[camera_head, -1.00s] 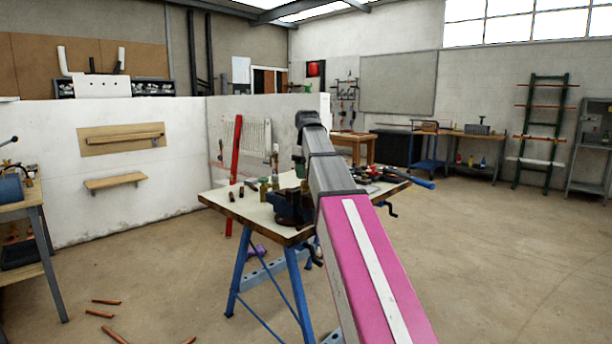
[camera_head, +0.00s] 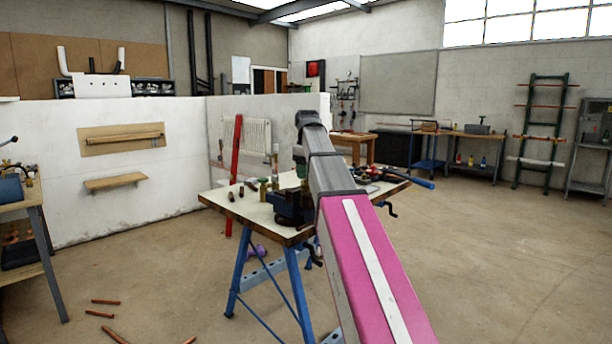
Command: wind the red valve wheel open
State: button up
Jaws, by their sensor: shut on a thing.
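I cannot make out the red valve wheel in the head view. My pink and grey arm reaches up and away over the workbench (camera_head: 232,207). Its far end, a dark joint, hides part of what lies behind it. My gripper does not show; the arm or the things on the bench may hide it. A dark blue vise (camera_head: 290,207) stands at the bench's front edge, left of my arm. Small brass and dark fittings (camera_head: 263,190) stand on the bench top. A white radiator (camera_head: 256,136) hangs on the low wall behind the bench.
A red upright bar (camera_head: 235,160) stands behind the bench's left part. Copper pipe pieces (camera_head: 105,302) lie on the floor at lower left. A side table (camera_head: 35,212) stands at the left edge. The floor at right is clear.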

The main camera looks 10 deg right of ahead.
jog(key=n, duration=0.3)
jog(key=shift+s, duration=0.15)
jog(key=o, duration=0.9)
